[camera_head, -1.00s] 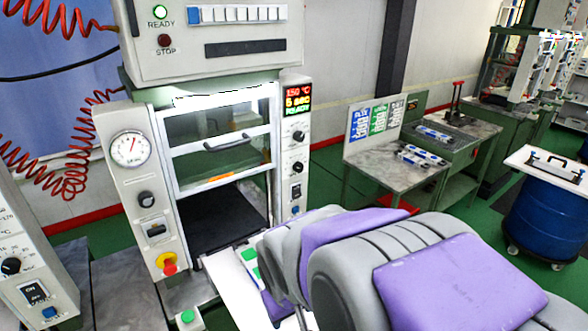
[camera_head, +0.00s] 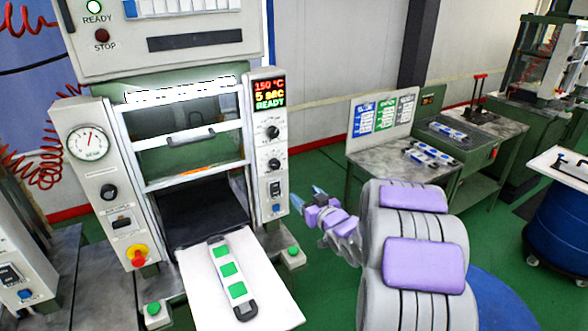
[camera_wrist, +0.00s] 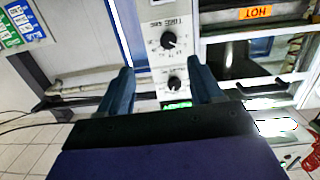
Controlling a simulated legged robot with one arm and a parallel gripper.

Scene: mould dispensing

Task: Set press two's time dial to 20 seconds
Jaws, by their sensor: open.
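The press's right control panel (camera_head: 268,180) carries a lit display (camera_head: 269,94) reading 150 °C, 5 sec and READY. Two black dials sit below it, an upper dial (camera_head: 272,132) and a lower dial (camera_head: 274,164). My gripper (camera_head: 308,198) is open and empty, to the right of the panel and lower than both dials. In the wrist view, my gripper (camera_wrist: 162,88) has its fingers apart, with the lower dial (camera_wrist: 168,40) and upper dial (camera_wrist: 175,85) showing beyond them. A time label stands by the farther dial. The green display edge (camera_wrist: 177,105) shows at the bottom.
A white tray (camera_head: 275,305) with a mould (camera_head: 232,280) holding green pieces juts from the press. A push button (camera_head: 292,257) stands right of it, and a red knob (camera_head: 137,256) on the left panel. A side table (camera_head: 375,168) and blue drum (camera_head: 555,235) stand to the right.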

